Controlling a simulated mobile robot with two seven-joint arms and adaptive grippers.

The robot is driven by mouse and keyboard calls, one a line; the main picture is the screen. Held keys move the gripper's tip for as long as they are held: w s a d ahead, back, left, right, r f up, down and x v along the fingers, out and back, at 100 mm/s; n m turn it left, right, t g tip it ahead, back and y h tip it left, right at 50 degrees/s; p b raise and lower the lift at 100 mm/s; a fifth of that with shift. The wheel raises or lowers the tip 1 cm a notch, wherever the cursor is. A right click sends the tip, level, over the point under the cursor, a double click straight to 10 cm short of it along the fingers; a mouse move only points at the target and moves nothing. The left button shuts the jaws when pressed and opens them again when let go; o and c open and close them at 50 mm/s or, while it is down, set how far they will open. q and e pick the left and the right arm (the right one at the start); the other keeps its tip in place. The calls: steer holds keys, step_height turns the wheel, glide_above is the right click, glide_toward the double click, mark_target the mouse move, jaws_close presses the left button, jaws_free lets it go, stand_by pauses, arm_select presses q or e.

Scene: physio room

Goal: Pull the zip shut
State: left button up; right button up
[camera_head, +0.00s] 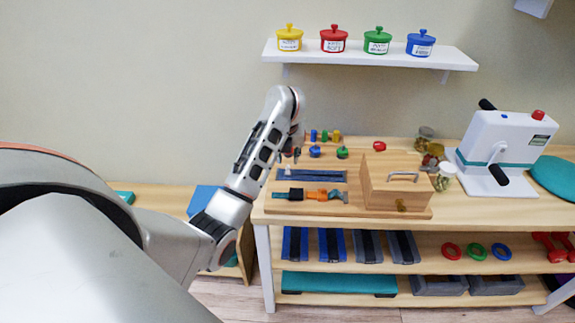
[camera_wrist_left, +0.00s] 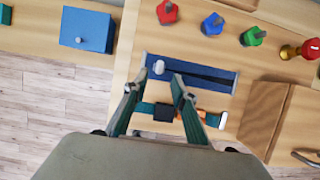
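The zip is set in a blue strip (camera_head: 325,176) on a wooden board on the table. In the left wrist view the blue strip (camera_wrist_left: 205,84) shows a dark gap running from the left part towards the right end. A pale round pull (camera_wrist_left: 158,67) sits at the strip's left end. My left gripper (camera_wrist_left: 155,82) is open, its two fingers apart, over the strip's left part and just below the pull in the picture. My right gripper is out of view.
A strap with a teal and orange band (camera_head: 318,194) lies below the zip strip. A wooden box (camera_head: 392,185) with a handle stands to the right. Several small coloured knobs (camera_wrist_left: 212,24) stand behind the strip. A white cranked device (camera_head: 505,145) stands at the table's right.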

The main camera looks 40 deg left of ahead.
mark_target(288, 167)
arm_select(q)
steer(key=shift+x, duration=3.1)
jaws_close()
